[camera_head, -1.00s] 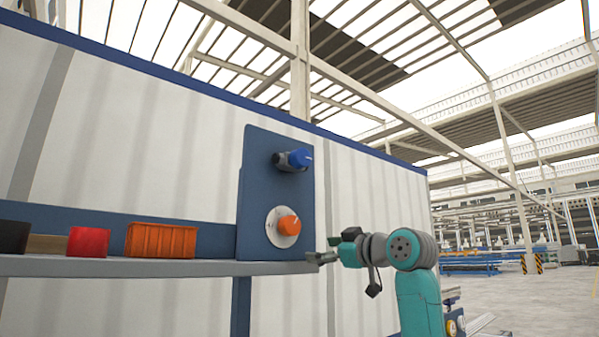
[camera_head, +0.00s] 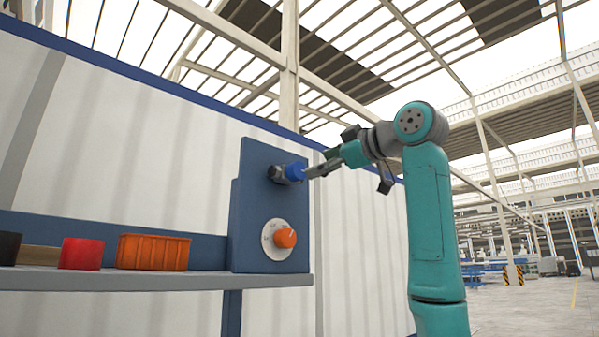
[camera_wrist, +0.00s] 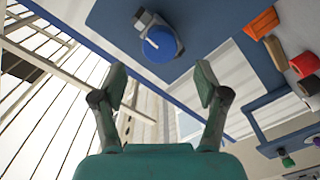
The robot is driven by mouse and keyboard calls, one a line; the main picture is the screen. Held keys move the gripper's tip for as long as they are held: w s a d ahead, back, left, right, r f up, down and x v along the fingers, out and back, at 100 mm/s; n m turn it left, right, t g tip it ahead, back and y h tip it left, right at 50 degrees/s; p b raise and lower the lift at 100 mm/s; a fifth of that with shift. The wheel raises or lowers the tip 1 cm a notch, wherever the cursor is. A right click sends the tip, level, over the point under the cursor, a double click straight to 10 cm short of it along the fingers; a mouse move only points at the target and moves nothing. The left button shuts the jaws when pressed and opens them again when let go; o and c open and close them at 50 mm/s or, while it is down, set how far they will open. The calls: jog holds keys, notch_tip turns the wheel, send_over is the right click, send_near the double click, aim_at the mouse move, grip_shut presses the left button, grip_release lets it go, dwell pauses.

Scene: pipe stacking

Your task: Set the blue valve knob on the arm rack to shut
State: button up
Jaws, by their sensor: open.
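The blue valve knob (camera_head: 294,172) sits on a grey fitting at the top of the blue upright panel (camera_head: 262,200). In the wrist view the knob (camera_wrist: 159,44) shows its round blue face with a white pointer line, set slantwise. My gripper (camera_head: 308,172) is raised to the knob's height, on its right side, with its tips at or very near it in the head view. In the wrist view my gripper (camera_wrist: 160,85) is open, its two fingers apart, and the knob lies beyond and between them. Contact cannot be told.
An orange knob (camera_head: 285,238) on a white dial sits lower on the panel. A grey shelf (camera_head: 150,284) to the left holds an orange crate (camera_head: 152,252), a red part (camera_head: 81,253) and a black part (camera_head: 9,247). The room right of my arm is open.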

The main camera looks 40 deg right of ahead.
aim_at(301, 171)
jog(key=w, duration=0.7)
jog(key=shift+w+a, duration=0.1)
jog(key=shift+w, duration=0.2)
jog(key=c, duration=1.2)
jog(key=shift+o, duration=0.2)
